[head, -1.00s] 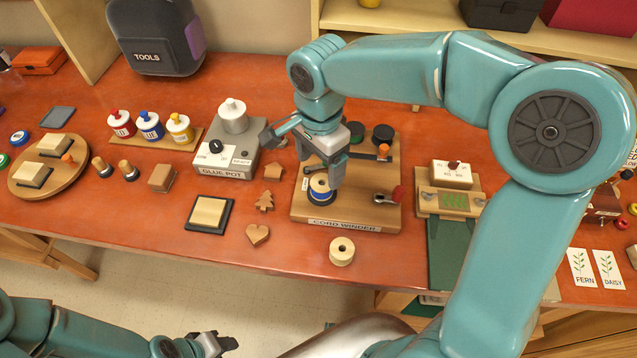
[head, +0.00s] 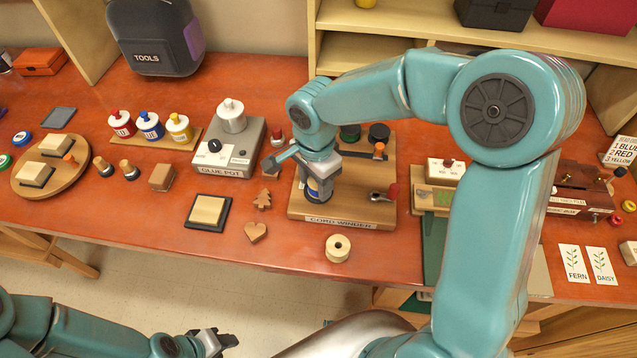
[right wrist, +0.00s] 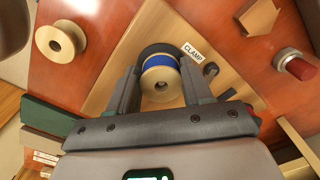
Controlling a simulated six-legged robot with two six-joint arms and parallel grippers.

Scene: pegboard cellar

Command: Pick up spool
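A wooden spool wound with blue cord (head: 319,190) sits on the cord winder (head: 341,222), largely hidden by my right gripper in the head view. My right gripper (head: 318,180) points down over it. In the right wrist view the spool (right wrist: 161,80) stands between the two fingers of the right gripper (right wrist: 160,85). The fingers are apart, one on each side of it; any contact is not clear. My left gripper (head: 213,343) is low, off the table.
The glue pot (head: 228,150) stands close at left. A wooden heart (head: 255,232) and a tree piece (head: 262,200) lie nearby. The table's front edge runs just below.

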